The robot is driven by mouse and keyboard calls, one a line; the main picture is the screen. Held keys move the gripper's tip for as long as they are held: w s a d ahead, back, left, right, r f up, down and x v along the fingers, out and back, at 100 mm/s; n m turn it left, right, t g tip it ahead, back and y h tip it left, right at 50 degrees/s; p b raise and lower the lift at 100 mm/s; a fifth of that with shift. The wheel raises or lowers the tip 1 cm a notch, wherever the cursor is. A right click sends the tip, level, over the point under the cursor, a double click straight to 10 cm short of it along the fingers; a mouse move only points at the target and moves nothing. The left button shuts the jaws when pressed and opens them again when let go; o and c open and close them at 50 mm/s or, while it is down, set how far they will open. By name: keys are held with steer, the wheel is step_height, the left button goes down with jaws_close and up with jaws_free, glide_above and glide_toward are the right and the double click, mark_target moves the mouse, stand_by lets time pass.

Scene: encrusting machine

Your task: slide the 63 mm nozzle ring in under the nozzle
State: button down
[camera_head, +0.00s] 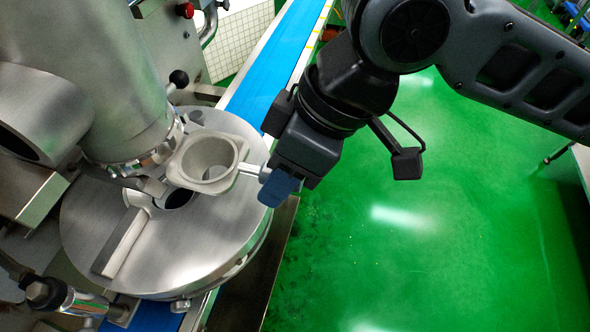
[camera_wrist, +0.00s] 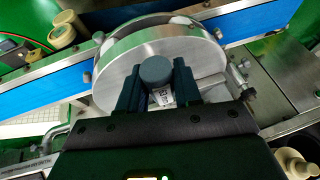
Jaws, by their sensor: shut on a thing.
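The nozzle ring (camera_head: 207,160) is a grey metal ring with a squarish flange and a short handle. It is over the round steel table, just right of the nozzle (camera_head: 145,155), its left edge close to the nozzle's lower end. Whether they touch cannot be told. My gripper (camera_head: 272,180) is shut on the ring's handle from the right. In the wrist view my gripper (camera_wrist: 158,88) has a pale labelled piece (camera_wrist: 163,98) between its fingers, below a dark round cap. The ring's opening is hidden there, and the label is too small to read.
The round steel table (camera_head: 215,235) has a dark hole below the nozzle and a raised straight bar at its lower left. A blue conveyor belt (camera_head: 275,55) runs behind. A metal lever with a dark knob (camera_head: 178,80) stands near the nozzle. Green floor is open at right.

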mark_target(206, 157)
steer(key=shift+w+a, duration=0.2)
steer(key=shift+a, duration=0.3)
steer(key=shift+w+a, duration=0.15)
steer(key=shift+a, duration=0.3)
steer(key=shift+w+a+p, duration=0.4)
steer(key=shift+w+a, duration=0.05)
steer(key=shift+a, duration=0.75)
steer(key=shift+w+a+p, duration=0.35)
steer(key=shift+w+a, duration=0.1)
steer(key=shift+a, duration=0.8)
steer(key=shift+w+a+p, duration=0.4)
steer(key=shift+w+a, duration=0.05)
steer(key=shift+a, duration=0.75)
steer(key=shift+c, duration=2.4)
jaws_free()
steer(key=shift+r, duration=0.15)
